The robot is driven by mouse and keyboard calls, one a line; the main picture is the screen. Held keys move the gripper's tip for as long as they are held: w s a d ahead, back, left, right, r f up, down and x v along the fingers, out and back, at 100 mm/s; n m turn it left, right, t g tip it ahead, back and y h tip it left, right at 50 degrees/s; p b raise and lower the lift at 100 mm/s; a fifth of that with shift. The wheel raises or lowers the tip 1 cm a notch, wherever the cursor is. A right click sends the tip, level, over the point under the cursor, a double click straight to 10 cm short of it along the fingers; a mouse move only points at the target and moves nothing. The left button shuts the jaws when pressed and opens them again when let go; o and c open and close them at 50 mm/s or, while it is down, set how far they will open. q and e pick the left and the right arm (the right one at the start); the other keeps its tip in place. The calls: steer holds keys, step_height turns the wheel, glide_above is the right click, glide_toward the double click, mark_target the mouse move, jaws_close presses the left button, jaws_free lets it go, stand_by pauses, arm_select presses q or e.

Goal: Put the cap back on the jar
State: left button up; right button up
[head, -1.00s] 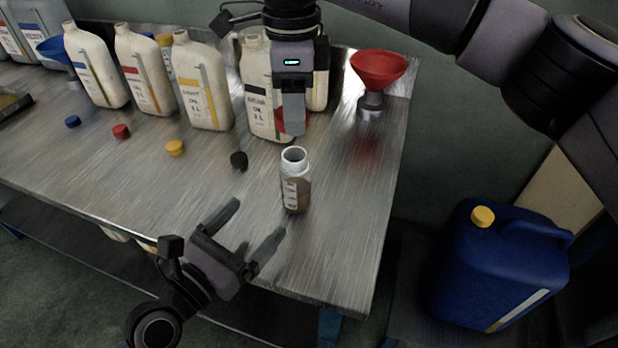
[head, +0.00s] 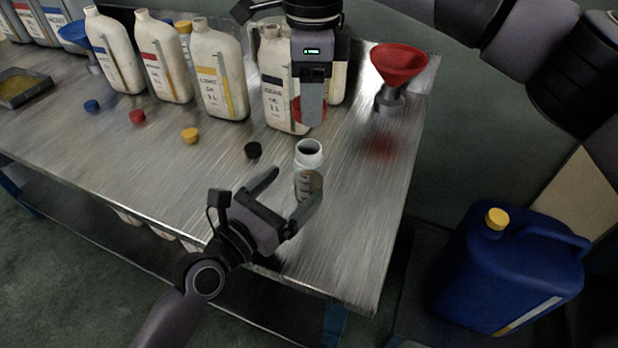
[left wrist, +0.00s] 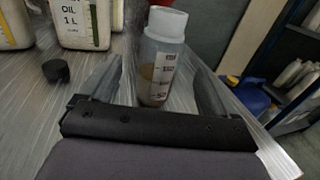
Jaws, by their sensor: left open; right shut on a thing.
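The open jar (head: 309,152), translucent with a white neck and a measuring scale, stands upright near the table's front right. Brown liquid shows in its lower part in the left wrist view (left wrist: 163,62). My left gripper (head: 294,184) is open, its fingers pointing at the jar, one on either side of its lower part. In the left wrist view the jar stands between the fingers (left wrist: 155,75), with gaps on both sides. My right gripper (head: 312,120) is shut on a red cap (head: 297,110), mostly hidden by the fingers, above and behind the jar.
Several white oil bottles (head: 220,75) line the back. Loose blue (head: 92,106), red (head: 138,117), yellow (head: 190,135) and black (head: 253,150) caps lie before them. A red funnel (head: 399,64) stands back right. A blue canister (head: 510,265) is right of the table (head: 350,265).

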mark_target(309, 170)
arm_select(q)
steer(key=shift+x, duration=3.15)
steer(key=c, duration=1.5)
steer(key=shift+c, duration=0.2)
arm_select(e)
steer(key=shift+f, duration=2.5)
